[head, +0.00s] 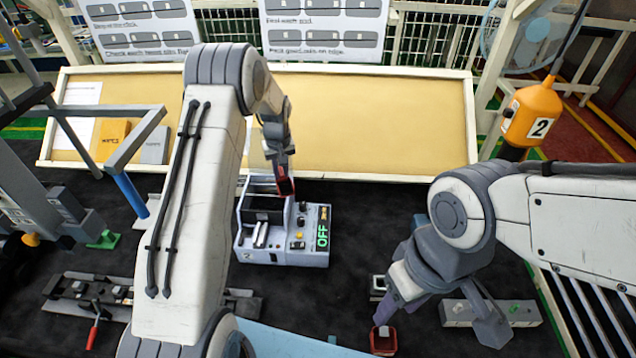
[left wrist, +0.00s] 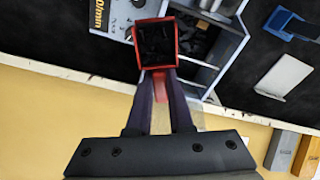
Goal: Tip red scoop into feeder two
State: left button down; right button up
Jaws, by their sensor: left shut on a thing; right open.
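My left gripper (head: 281,168) is shut on the handle of the red scoop (head: 285,187), which is above the back of feeder two (head: 283,257). In the left wrist view the red scoop (left wrist: 142,55) holds dark pieces and stands out past the fingers (left wrist: 158,100), over or beside the feeder's open top (left wrist: 200,45). The feeder is a grey-white box marked 2, with a green OFF display and a dark hopper bay (head: 262,203). My right gripper (head: 438,326) is open, its fingers wide apart.
Another small red container (head: 383,342) is beside my right gripper's left finger. A grey block with green parts (head: 510,313) lies behind the right finger. A tan board (head: 370,120) stands behind the feeder.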

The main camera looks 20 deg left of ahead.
jog(key=shift+r+p, duration=1.5)
jog(key=shift+r, duration=0.7)
pick_arm(q)
jog(key=a+n+t+y+b, duration=0.1)
jog(key=a+t+y+b, duration=0.2)
jog(key=a+b, duration=0.4)
jog(key=shift+s+a+f+b, duration=0.25)
jog(key=shift+a+b, duration=0.1)
jog(key=shift+b, duration=3.6)
pick_arm(e)
notch_tip(320, 180, down, 15)
jog(key=shift+r, duration=0.1)
